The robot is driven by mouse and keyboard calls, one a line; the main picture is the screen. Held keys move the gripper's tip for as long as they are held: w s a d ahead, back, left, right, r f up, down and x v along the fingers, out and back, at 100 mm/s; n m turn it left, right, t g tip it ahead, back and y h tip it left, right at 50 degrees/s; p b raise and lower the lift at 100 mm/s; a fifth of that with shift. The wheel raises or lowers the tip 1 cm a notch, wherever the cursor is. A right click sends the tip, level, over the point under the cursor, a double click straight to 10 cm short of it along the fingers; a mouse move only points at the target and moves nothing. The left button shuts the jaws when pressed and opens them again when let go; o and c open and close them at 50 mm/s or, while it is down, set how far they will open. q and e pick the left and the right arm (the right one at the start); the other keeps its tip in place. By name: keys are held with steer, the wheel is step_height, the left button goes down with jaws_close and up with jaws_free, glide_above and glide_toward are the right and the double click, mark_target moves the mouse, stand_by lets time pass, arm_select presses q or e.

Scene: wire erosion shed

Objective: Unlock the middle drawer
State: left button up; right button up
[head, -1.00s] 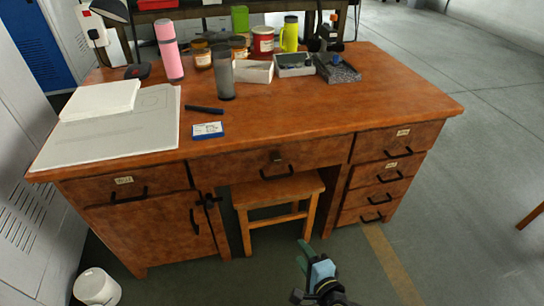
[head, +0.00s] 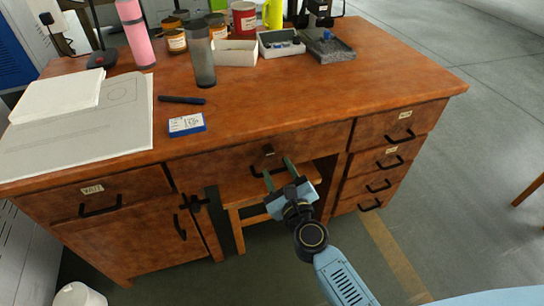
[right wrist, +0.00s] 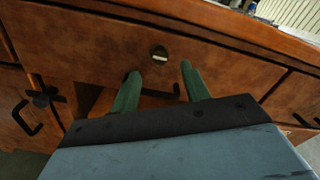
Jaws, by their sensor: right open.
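The middle drawer (head: 225,163) of the wooden desk is shut, under the desktop. Its small lock (head: 268,150) sits high on the front, above the dark handle (head: 258,173). In the right wrist view the lock (right wrist: 159,54) is a round dark piece with a pale bar across its face; I cannot tell if that bar is a key. My right gripper (head: 279,172) is open and empty in front of the drawer. Its green fingers (right wrist: 160,72) point at the drawer front, one on each side below the lock, and partly hide the handle. My left gripper is not in view.
A stool (head: 240,196) stands under the drawer. Side drawers (head: 390,162) are at right, and a cupboard door (head: 140,235) with a black latch (head: 195,202) is at left. Bottles, jars and boxes stand on the desktop (head: 330,95).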

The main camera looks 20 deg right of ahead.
mark_target(271, 154)
steer(key=w, duration=0.4)
steer(key=shift+w+a, duration=0.1)
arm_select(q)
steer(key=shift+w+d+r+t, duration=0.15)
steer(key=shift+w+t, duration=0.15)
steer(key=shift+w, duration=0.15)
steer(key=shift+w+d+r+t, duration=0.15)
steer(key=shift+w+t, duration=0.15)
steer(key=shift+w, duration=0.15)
arm_select(e)
steer(key=shift+w, duration=0.6)
steer(key=c, duration=1)
